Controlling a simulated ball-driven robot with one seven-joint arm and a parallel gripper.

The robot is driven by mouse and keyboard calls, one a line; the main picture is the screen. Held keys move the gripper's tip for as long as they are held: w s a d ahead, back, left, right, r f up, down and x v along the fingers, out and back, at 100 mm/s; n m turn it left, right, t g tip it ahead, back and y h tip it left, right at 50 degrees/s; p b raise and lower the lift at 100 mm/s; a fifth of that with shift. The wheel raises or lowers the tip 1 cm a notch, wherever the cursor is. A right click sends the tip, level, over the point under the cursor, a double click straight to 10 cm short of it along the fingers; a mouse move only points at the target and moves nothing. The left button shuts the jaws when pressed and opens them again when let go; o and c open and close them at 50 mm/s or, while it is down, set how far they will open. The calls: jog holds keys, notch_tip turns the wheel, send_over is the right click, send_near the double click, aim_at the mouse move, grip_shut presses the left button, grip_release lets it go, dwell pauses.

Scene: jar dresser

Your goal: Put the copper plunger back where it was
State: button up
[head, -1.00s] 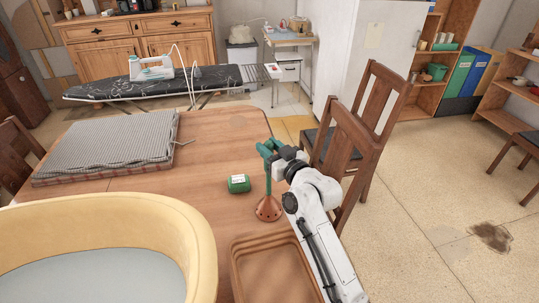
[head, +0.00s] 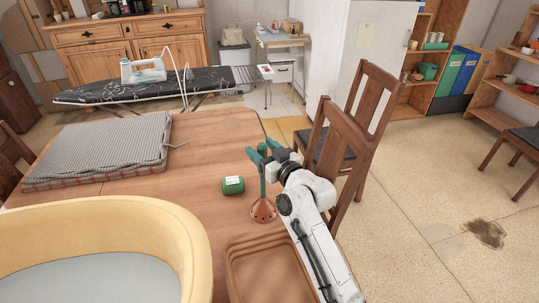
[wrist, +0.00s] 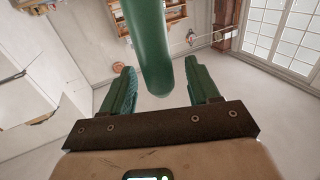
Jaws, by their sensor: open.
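The copper plunger (head: 262,210) stands upright on the wooden table, its perforated copper cone down and its green handle up. It is just beyond the far edge of the wooden tray and to the right of the green tin. My gripper (head: 258,153) is at the top of the handle with its green fingers spread apart. In the wrist view the rounded end of the green handle (wrist: 152,50) lies between the open fingers, with gaps visible on both sides.
The green tin (head: 233,185) stands left of the plunger. The wooden tray (head: 243,245) is in front, and a yellow padded basket (head: 196,235) is at front left. A folded striped cushion (head: 100,150) lies at far left. A chair (head: 345,150) stands close to the right.

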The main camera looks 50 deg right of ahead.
jog(key=shift+s, duration=0.25)
jog(key=b+v, duration=0.3)
jog(key=v, duration=0.8)
jog(key=shift+s, duration=0.25)
